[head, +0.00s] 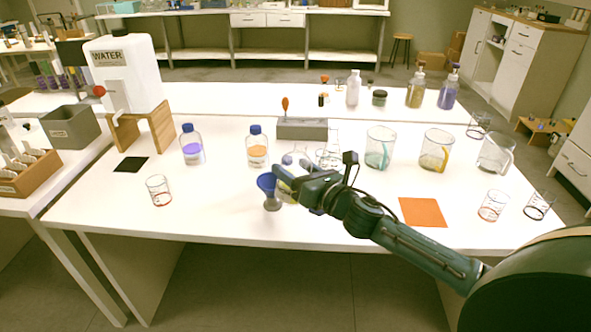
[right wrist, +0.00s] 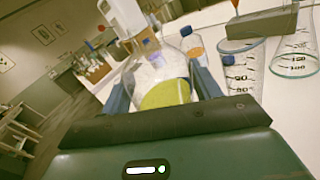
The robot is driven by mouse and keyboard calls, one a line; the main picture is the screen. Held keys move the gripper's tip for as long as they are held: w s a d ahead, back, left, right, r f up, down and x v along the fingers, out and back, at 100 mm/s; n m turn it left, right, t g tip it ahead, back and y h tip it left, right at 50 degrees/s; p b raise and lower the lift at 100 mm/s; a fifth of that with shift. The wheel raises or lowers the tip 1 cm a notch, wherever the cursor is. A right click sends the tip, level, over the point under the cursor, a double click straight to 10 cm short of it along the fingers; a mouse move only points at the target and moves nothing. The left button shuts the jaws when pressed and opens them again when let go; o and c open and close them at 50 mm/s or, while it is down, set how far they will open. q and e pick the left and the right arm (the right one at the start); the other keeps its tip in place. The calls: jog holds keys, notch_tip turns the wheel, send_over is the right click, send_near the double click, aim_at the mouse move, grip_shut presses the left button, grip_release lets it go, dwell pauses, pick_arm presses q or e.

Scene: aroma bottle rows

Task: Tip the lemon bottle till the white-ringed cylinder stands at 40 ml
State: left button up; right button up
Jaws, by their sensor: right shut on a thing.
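My right gripper (head: 285,188) is above the front middle of the table. In the right wrist view its fingers (right wrist: 165,85) are closed around a clear bottle with yellow-green liquid (right wrist: 166,94), apparently the lemon bottle. The bottle looks tilted in the head view, largely hidden by the gripper. Marked glass vessels (right wrist: 242,72) stand right of the held bottle in the wrist view. I cannot make out a white ring or a liquid level. My left gripper is not in view.
Blue-capped bottles with purple (head: 192,150) and orange (head: 257,152) liquid stand behind. Beakers (head: 380,150) are at the right, a small beaker (head: 158,191) at the left. An orange mat (head: 423,212) lies right of my arm.

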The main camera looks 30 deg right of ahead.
aim_at(303, 145)
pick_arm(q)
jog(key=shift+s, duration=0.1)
pick_arm(e)
jog(key=shift+r, duration=0.45)
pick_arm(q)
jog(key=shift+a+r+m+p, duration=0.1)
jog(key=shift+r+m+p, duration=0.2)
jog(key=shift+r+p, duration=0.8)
pick_arm(e)
jog(key=shift+d+r+m+p, duration=0.15)
jog(key=shift+r+m, duration=0.15)
jog(key=shift+r, duration=0.45)
jog(key=shift+d+r+m+p, duration=0.15)
jog(key=shift+r+m, duration=0.15)
jog(key=shift+r, duration=0.45)
pick_arm(q)
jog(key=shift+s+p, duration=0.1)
jog(key=shift+p, duration=0.6)
pick_arm(e)
jog(key=shift+w+d+r+m, duration=0.1)
jog(key=shift+d+r+m, duration=0.05)
jog(key=shift+r+m, duration=0.3)
jog(key=shift+w+d+r+m, duration=0.1)
jog(key=shift+r+m, duration=0.25)
jog(key=shift+r, duration=0.15)
